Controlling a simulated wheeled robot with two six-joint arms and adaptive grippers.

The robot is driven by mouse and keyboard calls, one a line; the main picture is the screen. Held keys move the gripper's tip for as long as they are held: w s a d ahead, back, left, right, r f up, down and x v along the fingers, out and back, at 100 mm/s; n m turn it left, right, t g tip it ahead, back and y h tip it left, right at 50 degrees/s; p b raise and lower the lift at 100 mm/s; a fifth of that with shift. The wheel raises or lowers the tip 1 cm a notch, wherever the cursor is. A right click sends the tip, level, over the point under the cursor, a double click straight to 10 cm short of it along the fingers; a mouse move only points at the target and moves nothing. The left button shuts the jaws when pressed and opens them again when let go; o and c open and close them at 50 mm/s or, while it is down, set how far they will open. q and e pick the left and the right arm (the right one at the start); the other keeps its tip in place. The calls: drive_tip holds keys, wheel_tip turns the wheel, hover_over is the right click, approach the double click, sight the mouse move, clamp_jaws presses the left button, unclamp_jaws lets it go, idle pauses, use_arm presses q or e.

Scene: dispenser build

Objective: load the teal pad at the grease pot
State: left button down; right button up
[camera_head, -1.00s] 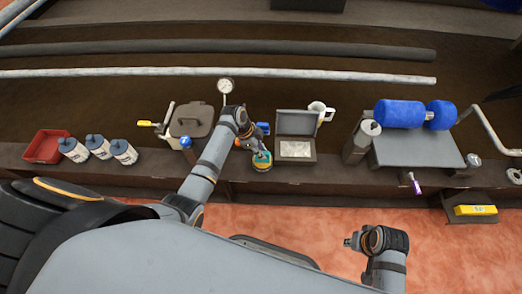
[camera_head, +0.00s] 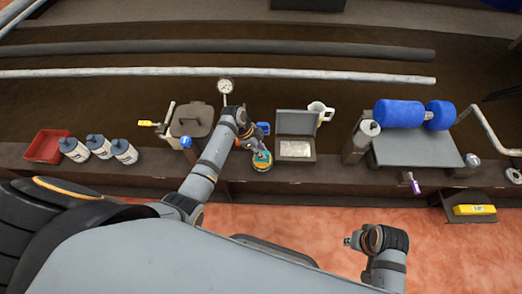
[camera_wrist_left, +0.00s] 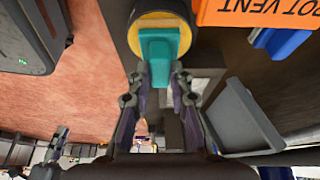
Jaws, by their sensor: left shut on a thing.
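My left gripper (camera_wrist_left: 160,75) is shut on the teal pad (camera_wrist_left: 158,52), with one finger on each side of it. In the left wrist view the pad's far end overlaps the round grease pot (camera_wrist_left: 180,22), which has a yellowish top. I cannot tell how deep the pad sits in the pot. In the head view the left gripper (camera_head: 258,148) is right above the pot (camera_head: 261,166) at the bench's front edge, and little of the pad shows. My right gripper (camera_head: 350,241) is over the floor at lower right, too small to read.
An orange sign reading "POT VENT" (camera_wrist_left: 262,12) is close beside the pot. A grey open-lidded box (camera_head: 296,150) stands to its right, and a lidded brown container (camera_head: 191,117) to its left. Several bottles (camera_head: 98,147) and a red tray (camera_head: 45,147) are farther left.

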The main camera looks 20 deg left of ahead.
sight(266, 152)
use_arm(q)
drive_tip(key=shift+s+f, duration=0.1)
use_arm(e)
drive_tip(key=shift+f, duration=0.1)
